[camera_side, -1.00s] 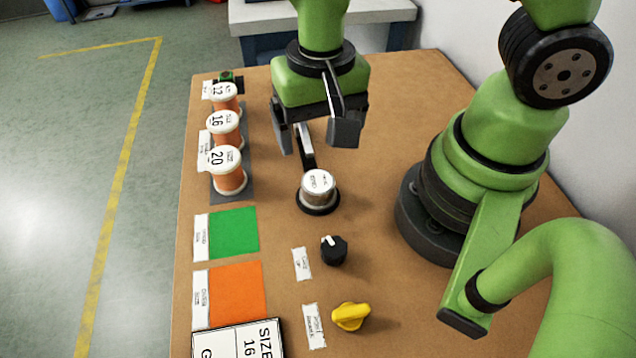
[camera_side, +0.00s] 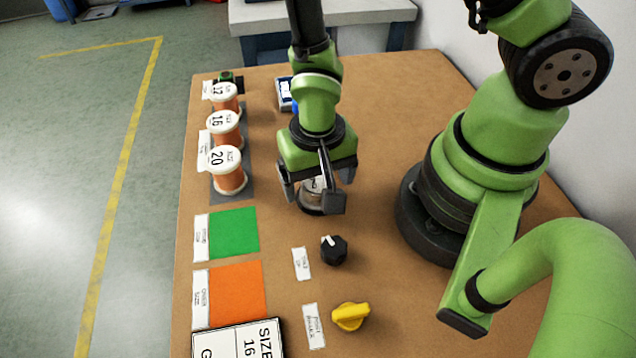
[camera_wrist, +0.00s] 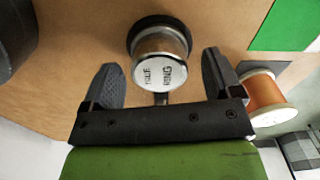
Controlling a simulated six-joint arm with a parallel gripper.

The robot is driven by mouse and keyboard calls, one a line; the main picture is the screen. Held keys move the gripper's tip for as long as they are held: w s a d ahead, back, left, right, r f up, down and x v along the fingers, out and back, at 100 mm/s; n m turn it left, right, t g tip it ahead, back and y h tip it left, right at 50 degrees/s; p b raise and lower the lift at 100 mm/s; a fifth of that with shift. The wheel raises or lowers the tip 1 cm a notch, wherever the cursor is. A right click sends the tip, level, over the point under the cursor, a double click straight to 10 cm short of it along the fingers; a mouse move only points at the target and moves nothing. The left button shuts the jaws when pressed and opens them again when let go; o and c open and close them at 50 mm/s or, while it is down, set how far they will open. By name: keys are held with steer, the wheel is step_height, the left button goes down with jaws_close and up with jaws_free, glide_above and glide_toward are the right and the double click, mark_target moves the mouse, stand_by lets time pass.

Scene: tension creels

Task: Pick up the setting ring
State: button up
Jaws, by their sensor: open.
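The setting ring (camera_wrist: 160,71) is a short silvery cylinder with a white lettered top, standing upright on a black round base. In the side view the setting ring (camera_side: 313,197) is partly hidden by my gripper (camera_side: 310,196). My gripper (camera_wrist: 165,76) is open, and in the wrist view its two dark fingers stand to the left and right of the ring, with gaps on both sides. The ring appears between the fingers and toward the far side of them. I cannot tell whether the fingertips are level with it.
Copper spools marked 12 (camera_side: 224,96), 16 (camera_side: 224,128) and 20 (camera_side: 228,171) stand to the left. In front are a green patch (camera_side: 234,232), an orange patch (camera_side: 238,291), a black knob (camera_side: 334,250), a yellow knob (camera_side: 350,316) and a size sign (camera_side: 240,341). The board's right rear is clear.

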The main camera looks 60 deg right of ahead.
steer(key=shift+f, duration=0.35)
steer(key=shift+c, duration=0.2)
steer(key=c, duration=1.1)
steer(key=shift+o, duration=0.2)
steer(key=shift+r, duration=0.15)
